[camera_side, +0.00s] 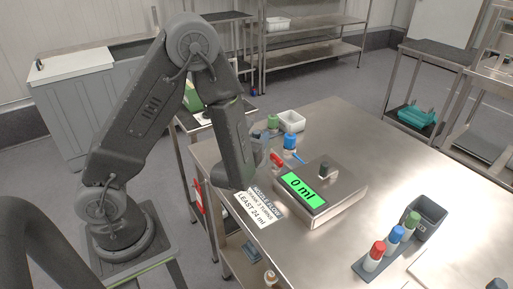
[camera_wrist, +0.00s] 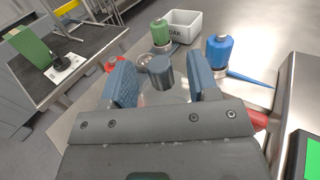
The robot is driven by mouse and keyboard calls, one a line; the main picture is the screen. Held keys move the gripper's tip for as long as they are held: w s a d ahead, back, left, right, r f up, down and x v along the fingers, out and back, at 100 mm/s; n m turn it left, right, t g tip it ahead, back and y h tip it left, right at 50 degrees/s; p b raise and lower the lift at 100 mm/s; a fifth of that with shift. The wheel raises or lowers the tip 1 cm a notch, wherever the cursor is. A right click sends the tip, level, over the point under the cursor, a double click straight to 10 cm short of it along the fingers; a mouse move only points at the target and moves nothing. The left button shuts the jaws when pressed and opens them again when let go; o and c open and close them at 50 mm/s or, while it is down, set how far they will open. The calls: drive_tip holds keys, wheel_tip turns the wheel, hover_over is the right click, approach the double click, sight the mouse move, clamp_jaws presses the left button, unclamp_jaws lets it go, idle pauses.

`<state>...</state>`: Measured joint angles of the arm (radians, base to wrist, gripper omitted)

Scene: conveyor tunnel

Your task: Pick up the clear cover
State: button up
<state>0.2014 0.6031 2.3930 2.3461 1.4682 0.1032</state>
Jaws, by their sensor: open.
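In the wrist view, a grey cylindrical knob (camera_wrist: 160,75) stands between my jaws, with a faint see-through surface around and below it that looks like the clear cover (camera_wrist: 176,93). Its outline is hard to make out. My gripper (camera_wrist: 160,82) is open, with one blue-grey jaw on each side of the knob and gaps visible between.
A scale (camera_side: 337,192) reading "0 ml" stands right of my gripper. Close by are a green bottle (camera_wrist: 160,32), a blue bottle (camera_wrist: 219,52) and a white bin (camera_wrist: 185,24). A bottle rack (camera_side: 368,268) and dark bin (camera_side: 430,218) stand at front right. Table beyond the scale is clear.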

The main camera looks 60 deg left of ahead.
drive_tip(key=shift+x, duration=0.8)
drive_tip(key=shift+c, duration=0.2)
drive_tip(key=c, duration=1)
drive_tip(key=shift+o, duration=0.2)
drive_tip(key=shift+r, duration=0.1)
wheel_tip(320, 180, up, 10)
drive_tip(key=shift+f, duration=0.1)
drive_tip(key=shift+o, duration=1.3)
clamp_jaws()
